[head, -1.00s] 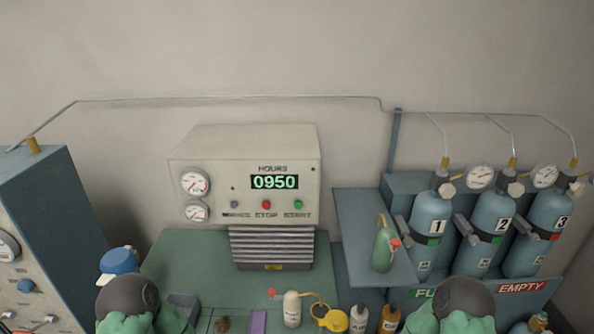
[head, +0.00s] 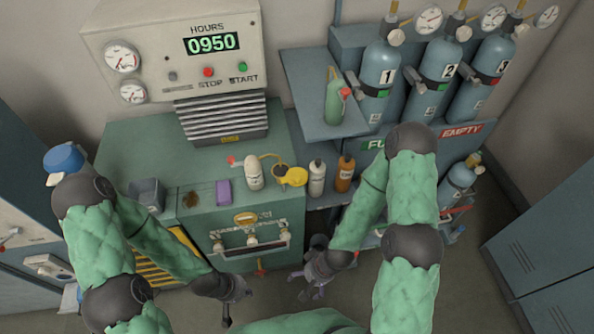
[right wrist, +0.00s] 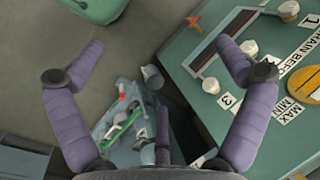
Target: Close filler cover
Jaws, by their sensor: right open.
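The yellow filler cover (head: 293,177) shows in the head view at the right end of the green bench top. It lies beside a dark round opening (head: 279,171), which looks uncovered. My right gripper (head: 312,284) is in front of the bench, low and well apart from the cover. In the right wrist view its two purple fingers are spread wide with nothing between them (right wrist: 160,52). My left gripper (head: 228,308) hangs in front of the bench's front panel, away from the cover; its fingers are too small and dark to read.
A white bottle (head: 254,173), a purple block (head: 223,192) and a grey bin (head: 147,194) stand on the bench. A grey bottle (head: 317,178) and an orange bottle (head: 344,174) stand right of the cover. White knobs (right wrist: 249,47) project from the bench's front panel.

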